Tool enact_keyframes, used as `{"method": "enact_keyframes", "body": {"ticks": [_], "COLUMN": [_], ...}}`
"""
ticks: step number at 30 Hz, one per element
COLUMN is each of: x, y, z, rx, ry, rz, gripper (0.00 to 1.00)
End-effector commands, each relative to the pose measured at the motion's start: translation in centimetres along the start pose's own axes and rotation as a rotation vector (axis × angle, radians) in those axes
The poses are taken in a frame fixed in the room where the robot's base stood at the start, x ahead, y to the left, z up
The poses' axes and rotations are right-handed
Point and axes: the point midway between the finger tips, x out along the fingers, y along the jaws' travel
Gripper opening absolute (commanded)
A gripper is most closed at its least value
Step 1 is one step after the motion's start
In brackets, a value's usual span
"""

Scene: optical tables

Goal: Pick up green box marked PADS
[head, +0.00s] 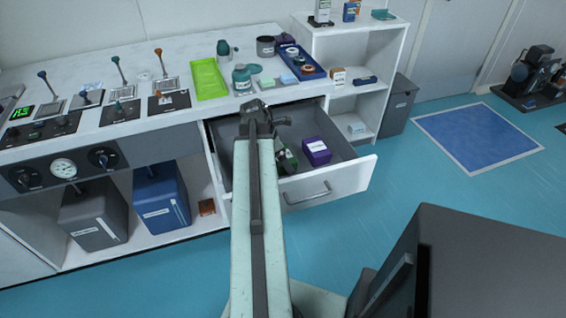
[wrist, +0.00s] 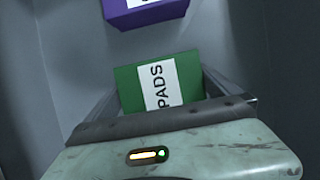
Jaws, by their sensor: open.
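The green box (wrist: 160,84) has a white label reading PADS, turned sideways in the wrist view. It lies in the open drawer (head: 345,171), and in the head view the box (head: 287,160) is partly hidden by my arm. My gripper (wrist: 160,98) is open, with one finger on each side of the box's near part in the wrist view. I cannot tell whether the fingers touch it. The lower part of the box is hidden behind the gripper body.
A purple box (head: 317,151) lies in the drawer to the right of the green one; it also shows above it in the wrist view (wrist: 146,12). The drawer walls rise around them. The white counter (head: 160,62) above holds a lime tray (head: 208,79), jars and levers.

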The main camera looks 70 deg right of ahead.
Motion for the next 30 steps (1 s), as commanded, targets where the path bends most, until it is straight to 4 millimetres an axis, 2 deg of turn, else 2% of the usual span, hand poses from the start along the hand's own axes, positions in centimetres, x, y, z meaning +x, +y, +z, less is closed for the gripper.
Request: {"method": "enact_keyframes", "body": {"ticks": [1, 6, 7, 13, 17, 20, 30], "x": [-0.1, -0.1, -0.1, -0.2, -1.1, -2.5, -8.9], "y": [0.0, 0.0, 0.0, 0.0, 0.0, 0.0, 0.0], "z": [0.0, 0.0, 0.0, 0.0, 0.4, 0.9, 3.6], "rx": [0.000, 0.000, 0.000, 0.000, 0.000, 0.000, 0.000], "ry": [0.000, 0.000, 0.000, 0.000, 0.000, 0.000, 0.000], "rz": [0.000, 0.000, 0.000, 0.000, 0.000, 0.000, 0.000], "gripper": [1.00, 0.53, 0.51, 0.51, 0.51, 0.51, 0.51]}}
